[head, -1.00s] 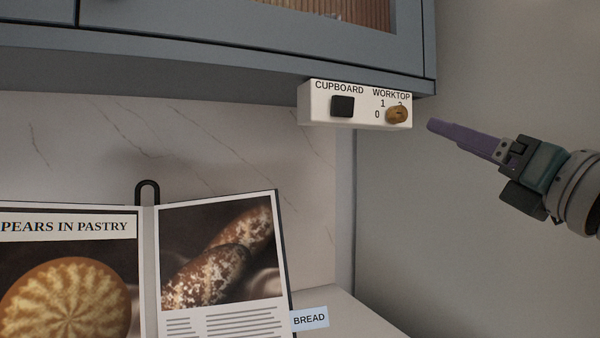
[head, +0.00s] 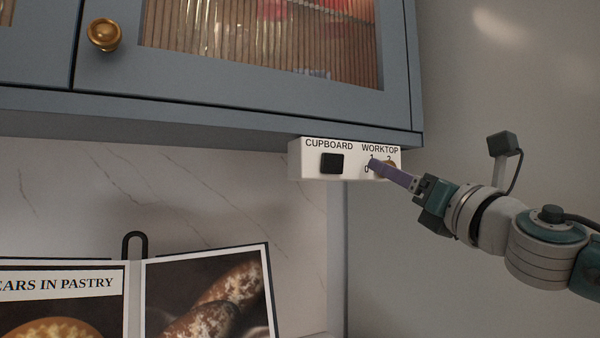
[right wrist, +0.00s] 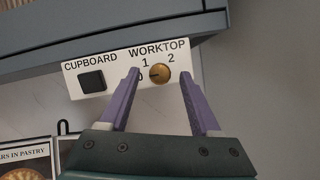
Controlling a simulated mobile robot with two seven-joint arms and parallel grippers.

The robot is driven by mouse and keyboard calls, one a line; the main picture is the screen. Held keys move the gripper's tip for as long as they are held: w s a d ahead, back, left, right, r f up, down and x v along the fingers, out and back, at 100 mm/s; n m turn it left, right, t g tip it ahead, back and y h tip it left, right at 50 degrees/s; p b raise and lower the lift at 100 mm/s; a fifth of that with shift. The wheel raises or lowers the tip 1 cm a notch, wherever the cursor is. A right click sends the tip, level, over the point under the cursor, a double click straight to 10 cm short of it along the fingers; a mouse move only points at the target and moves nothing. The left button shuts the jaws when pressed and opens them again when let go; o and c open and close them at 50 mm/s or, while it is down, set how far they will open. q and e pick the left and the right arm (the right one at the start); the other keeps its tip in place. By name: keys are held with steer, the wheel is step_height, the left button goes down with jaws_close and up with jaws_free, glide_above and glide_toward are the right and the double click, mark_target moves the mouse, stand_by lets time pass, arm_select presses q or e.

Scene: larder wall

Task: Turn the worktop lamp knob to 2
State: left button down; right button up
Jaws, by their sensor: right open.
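The worktop lamp knob (right wrist: 160,73) is a round brass knob on the right part of a white switch box (right wrist: 113,66) under the cupboard. Marks 0, 1 and 2 run around it, and a dark line on it seems to point left, towards 0. In the head view the knob is mostly hidden behind my right gripper (head: 374,165), whose purple fingers reach the box front from the right. In the right wrist view the fingers are open, one on each side of the knob, with gaps. Whether the fingertips are level with the knob in depth, I cannot tell. My left gripper is not in view.
A black cupboard switch (head: 332,163) sits left of the knob on the same box. The blue-grey cupboard (head: 250,118) hangs directly above. An open cookbook (head: 207,300) stands below left. The wall right of the box is bare.

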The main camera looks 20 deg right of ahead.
jaws_close()
stand_by(0.6)
